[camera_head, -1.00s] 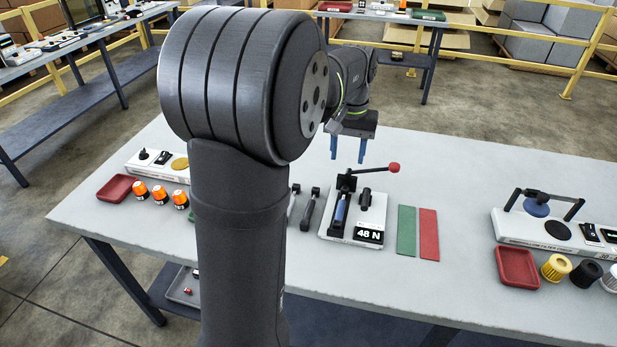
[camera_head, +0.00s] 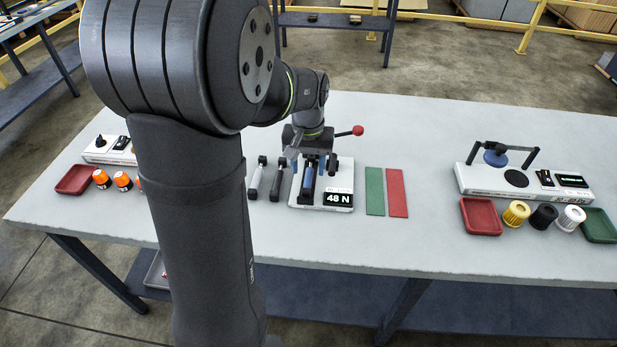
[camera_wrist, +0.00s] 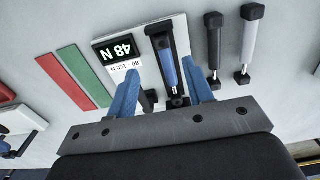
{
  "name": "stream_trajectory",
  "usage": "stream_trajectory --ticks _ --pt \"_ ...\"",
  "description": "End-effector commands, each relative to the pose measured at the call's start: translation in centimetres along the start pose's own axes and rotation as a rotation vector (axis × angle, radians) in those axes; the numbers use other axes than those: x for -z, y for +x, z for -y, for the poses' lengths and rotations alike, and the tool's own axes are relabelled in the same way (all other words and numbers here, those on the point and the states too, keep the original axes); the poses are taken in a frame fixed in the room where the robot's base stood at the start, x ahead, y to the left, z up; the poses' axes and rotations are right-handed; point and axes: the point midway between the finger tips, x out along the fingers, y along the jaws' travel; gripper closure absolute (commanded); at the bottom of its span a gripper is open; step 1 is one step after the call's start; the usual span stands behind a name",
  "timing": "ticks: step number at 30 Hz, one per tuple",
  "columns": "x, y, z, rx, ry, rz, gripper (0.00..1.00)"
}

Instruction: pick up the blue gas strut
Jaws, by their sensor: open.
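The blue gas strut (camera_head: 308,183) lies in the black cradle of a white test stand (camera_head: 343,175) with a "48 N" display. In the wrist view the strut (camera_wrist: 171,75) shows its blue body and thin rod end. My gripper (camera_wrist: 160,68) is open, with one blue finger on each side of the strut in that view. Nothing is held, and I cannot tell whether the fingers touch the strut. In the head view my gripper (camera_head: 309,165) is low over the stand, partly hiding it.
A lever with a red knob (camera_head: 357,130) rises from the stand. A light strut (camera_head: 256,178) and a dark strut (camera_head: 277,180) lie left of it. Green (camera_head: 374,190) and red (camera_head: 397,192) strips lie flat to its right. Clear table follows before the red tray (camera_head: 481,218).

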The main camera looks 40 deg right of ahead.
Motion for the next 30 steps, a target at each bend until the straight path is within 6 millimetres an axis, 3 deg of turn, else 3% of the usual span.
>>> stream_trajectory --ticks 10,18,27,30 --pt "0.1 3.2 0.2 0.0 -0.001 0.003 0.53" --pt "0.4 6.9 0.5 0.0 0.0 0.002 0.53" --pt "0.4 7.3 0.5 0.0 0.0 0.0 0.53" --pt "0.4 7.3 0.5 0.0 0.0 0.0 0.72"
